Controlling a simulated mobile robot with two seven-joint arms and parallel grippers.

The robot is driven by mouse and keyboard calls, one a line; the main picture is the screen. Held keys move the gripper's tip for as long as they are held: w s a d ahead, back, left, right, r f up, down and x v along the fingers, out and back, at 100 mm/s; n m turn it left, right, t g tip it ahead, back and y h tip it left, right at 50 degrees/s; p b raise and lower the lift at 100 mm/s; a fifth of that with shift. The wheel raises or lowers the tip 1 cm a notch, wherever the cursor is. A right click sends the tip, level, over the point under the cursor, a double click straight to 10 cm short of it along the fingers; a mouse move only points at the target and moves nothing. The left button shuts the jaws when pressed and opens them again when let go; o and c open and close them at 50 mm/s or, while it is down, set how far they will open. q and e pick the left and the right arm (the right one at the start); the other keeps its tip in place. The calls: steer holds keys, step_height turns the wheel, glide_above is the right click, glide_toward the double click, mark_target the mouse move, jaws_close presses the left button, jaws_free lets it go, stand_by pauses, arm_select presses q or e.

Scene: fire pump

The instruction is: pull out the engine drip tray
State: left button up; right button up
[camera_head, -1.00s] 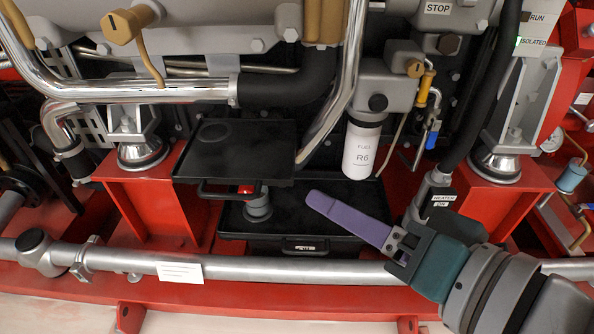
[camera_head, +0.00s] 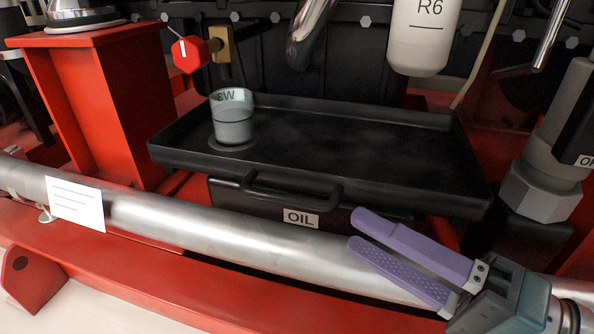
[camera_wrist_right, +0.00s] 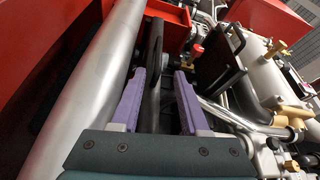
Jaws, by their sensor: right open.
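The black drip tray (camera_head: 340,140) lies low under the engine, with a raised rim and a black handle (camera_head: 290,190) on its front side. A grey cup (camera_head: 232,118) stands on its left part. A label reading OIL (camera_head: 300,218) is on the dark front below the handle. My right gripper (camera_head: 357,230) is open and empty, its purple fingers pointing left, in front of the tray and right of the handle. In the right wrist view, a dark upright strip (camera_wrist_right: 153,70), probably the tray's edge, shows between the open fingers (camera_wrist_right: 160,75). My left gripper is not visible.
A thick silver pipe (camera_head: 220,228) runs along the front, close to my lower finger. A red pedestal (camera_head: 90,95) stands left of the tray. A red-knobbed valve (camera_head: 190,53) and a white filter (camera_head: 423,35) hang above. A grey fitting (camera_head: 540,185) stands at right.

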mark_target(299, 201)
steer(key=b+x, duration=0.1)
steer(key=x, duration=0.2)
steer(key=b+x, duration=0.1)
steer(key=x, duration=0.2)
steer(key=b+x, duration=0.2)
steer(key=shift+w+a+f, duration=0.15)
steer(key=shift+a+f, duration=0.1)
steer(key=shift+a, duration=0.2)
steer(key=shift+w+a+r, duration=0.15)
steer(key=shift+w+a, duration=0.25)
steer(key=shift+a, duration=0.1)
jaws_close()
stand_by(0.5)
